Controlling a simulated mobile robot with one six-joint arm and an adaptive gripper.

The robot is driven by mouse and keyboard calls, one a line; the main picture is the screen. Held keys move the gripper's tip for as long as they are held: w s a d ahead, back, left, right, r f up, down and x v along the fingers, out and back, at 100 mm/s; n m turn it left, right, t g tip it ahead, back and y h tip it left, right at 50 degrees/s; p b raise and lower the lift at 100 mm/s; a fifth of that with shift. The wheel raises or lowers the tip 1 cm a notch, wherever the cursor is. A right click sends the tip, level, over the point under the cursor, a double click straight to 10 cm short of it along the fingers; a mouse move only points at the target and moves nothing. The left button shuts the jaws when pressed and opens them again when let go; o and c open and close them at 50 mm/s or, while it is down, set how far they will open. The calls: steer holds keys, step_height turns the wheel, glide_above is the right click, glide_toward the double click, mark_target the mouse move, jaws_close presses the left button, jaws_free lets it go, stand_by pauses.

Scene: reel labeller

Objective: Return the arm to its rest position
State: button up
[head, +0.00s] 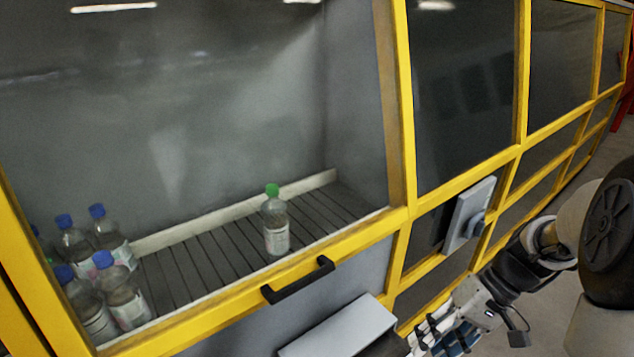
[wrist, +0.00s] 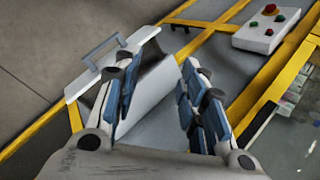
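My gripper (head: 444,331) is low at the right of the head view, in front of the yellow-framed machine, with my arm reaching in from the right edge. In the wrist view my gripper (wrist: 155,90) has its two blue-padded fingers spread apart, with nothing between them. A light grey box-like part with a handle (wrist: 150,85) lies beyond the fingers. I cannot tell from the pictures whether a finger touches it.
The yellow-framed machine (head: 404,120) has a black handle (head: 298,280) and a grey panel (head: 470,214) near my arm. Behind its window stand a green-capped bottle (head: 275,222) and several blue-capped bottles (head: 75,243). A button box (wrist: 267,28) shows in the wrist view. Floor at left is clear.

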steer(key=s+a+r+n+t+h, duration=0.1)
steer(key=s+a+r+t+h, duration=0.5)
steer(key=s+r, duration=0.6)
steer(key=shift+a+t+h, duration=0.3)
steer(key=shift+a, duration=0.4)
stand_by(1.6)
